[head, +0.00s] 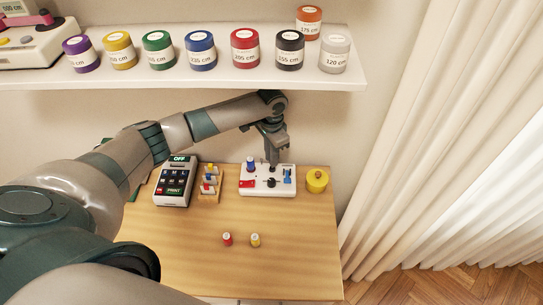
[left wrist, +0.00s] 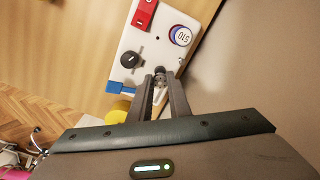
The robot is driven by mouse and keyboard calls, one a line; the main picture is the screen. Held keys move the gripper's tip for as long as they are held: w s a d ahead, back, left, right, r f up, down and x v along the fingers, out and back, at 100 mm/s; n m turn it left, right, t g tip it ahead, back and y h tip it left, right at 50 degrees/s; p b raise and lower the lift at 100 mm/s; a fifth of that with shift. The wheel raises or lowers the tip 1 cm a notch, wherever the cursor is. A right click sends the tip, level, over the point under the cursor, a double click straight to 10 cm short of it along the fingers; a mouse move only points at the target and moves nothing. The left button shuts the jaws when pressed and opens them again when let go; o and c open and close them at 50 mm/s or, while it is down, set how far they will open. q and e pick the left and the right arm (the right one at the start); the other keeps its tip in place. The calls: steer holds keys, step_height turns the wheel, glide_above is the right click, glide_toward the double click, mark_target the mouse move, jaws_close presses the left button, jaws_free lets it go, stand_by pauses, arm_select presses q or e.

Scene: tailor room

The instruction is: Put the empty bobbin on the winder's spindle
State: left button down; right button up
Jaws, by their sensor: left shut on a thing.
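The winder (head: 262,190) is a white box at the back of the table, with a red switch, a black knob and a blue block on top. A blue spool (head: 250,164) stands upright on its left part. My left gripper (head: 273,161) points down over the winder's back middle. In the left wrist view my left gripper (left wrist: 160,78) is shut on a small dark grey piece (left wrist: 160,71), apparently the bobbin, mostly hidden by the fingers. The winder (left wrist: 150,45) lies just beyond the fingertips. The spindle is not clearly visible, and I cannot tell whether the bobbin touches it.
A yellow tin (head: 317,181) stands right of the winder. A rack of small spools (head: 209,183) and a grey keypad device (head: 175,182) stand to the left. Red (head: 227,239) and yellow (head: 255,240) spools stand in front. A shelf (head: 200,79) with thread jars overhangs the back.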

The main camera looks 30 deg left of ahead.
stand_by(0.3)
arm_select(q)
steer(key=shift+p, duration=0.4)
stand_by(0.8)
steer(key=shift+r+p, duration=0.65)
steer(key=shift+p, duration=0.2)
steer(key=shift+r+p, duration=0.15)
steer(key=shift+p, duration=0.2)
stand_by(0.7)
stand_by(0.4)
steer(key=c, duration=1.9)
jaws_free()
